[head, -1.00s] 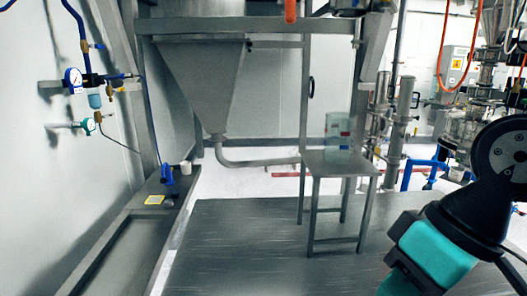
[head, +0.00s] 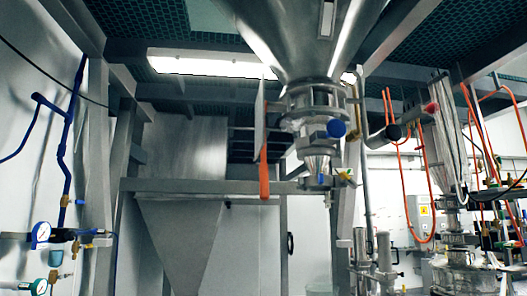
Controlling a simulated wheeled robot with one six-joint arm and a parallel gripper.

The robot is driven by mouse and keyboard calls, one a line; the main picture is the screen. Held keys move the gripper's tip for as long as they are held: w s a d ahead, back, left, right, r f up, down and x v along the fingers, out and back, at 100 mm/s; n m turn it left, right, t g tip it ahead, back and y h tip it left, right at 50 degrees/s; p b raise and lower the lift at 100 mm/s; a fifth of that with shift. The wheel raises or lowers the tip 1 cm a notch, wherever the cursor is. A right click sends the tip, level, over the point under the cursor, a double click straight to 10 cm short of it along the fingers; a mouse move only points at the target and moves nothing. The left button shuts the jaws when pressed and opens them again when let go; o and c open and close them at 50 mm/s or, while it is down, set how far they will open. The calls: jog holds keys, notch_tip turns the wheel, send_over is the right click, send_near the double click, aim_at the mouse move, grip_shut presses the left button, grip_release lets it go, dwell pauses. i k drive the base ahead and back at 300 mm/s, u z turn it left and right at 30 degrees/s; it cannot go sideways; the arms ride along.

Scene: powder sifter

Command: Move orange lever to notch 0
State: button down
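The orange lever (head: 264,172) hangs straight down near the middle of the head view. It is just left of the metal valve assembly (head: 312,120) under a large steel funnel (head: 300,35). A thin pale upright plate (head: 259,115) stands directly above the lever. I cannot make out any notches or numbers near it. My gripper is not in view, and nothing is seen touching the lever.
A blue round knob (head: 337,129) sits right of the lever. A steel frame beam (head: 200,186) runs behind it above a tapered hopper (head: 185,240). Gauges and blue pipes (head: 68,150) line the left wall. Orange hoses (head: 427,190) hang at right.

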aim_at(264, 167)
jog(key=k, duration=0.55)
jog(key=u, duration=0.6)
jog(key=i, duration=0.9)
jog(key=u, duration=0.05)
